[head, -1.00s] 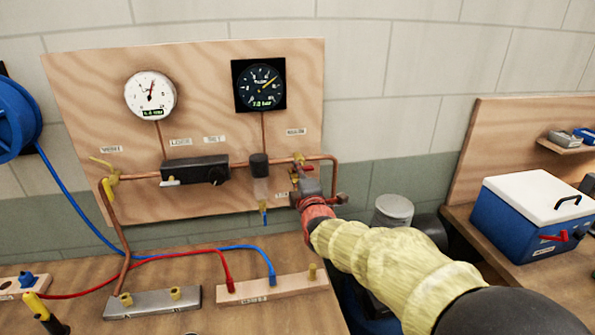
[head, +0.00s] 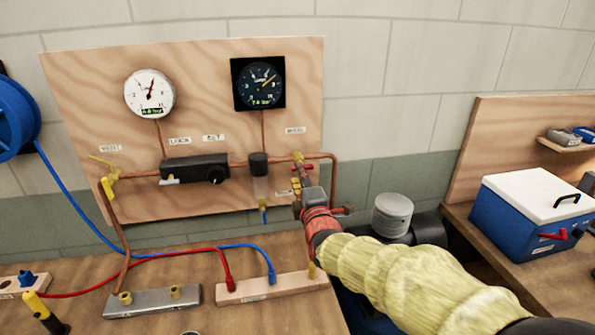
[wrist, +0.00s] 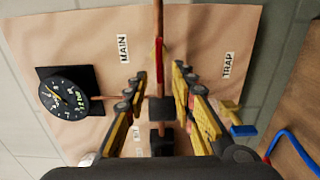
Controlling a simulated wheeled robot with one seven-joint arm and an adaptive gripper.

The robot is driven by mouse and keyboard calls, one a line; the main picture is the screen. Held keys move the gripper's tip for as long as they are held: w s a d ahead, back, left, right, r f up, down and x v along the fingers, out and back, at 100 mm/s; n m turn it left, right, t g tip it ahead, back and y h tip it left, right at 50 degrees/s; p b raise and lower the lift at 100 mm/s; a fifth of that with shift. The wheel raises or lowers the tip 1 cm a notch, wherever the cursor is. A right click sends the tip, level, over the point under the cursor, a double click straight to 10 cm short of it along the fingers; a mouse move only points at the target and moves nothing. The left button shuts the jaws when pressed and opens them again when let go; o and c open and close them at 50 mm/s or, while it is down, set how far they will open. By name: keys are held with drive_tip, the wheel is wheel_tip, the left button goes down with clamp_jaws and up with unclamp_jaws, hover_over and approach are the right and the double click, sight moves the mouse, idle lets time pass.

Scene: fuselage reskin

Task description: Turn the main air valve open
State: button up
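The main air valve (head: 297,158) sits on the copper pipe at the right side of the plywood board, under the MAIN label (head: 295,130). Its red lever (wrist: 159,50) shows in the wrist view, in line with the pipe. My gripper (head: 302,182) is just below and in front of the valve in the head view and hides part of it. In the wrist view my gripper (wrist: 160,88) is open, with yellow-padded fingers on either side of the pipe line. Dark blocks show between the fingers. I cannot tell whether the fingers touch the lever.
A black gauge (head: 259,83) and a white gauge (head: 150,93) hang on the board. A black regulator (head: 195,169) and a filter (head: 259,166) are left of the valve. Hoses cross the bench below.

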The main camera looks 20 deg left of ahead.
drive_tip(key=v, duration=0.7)
drive_tip(key=shift+s, duration=0.2)
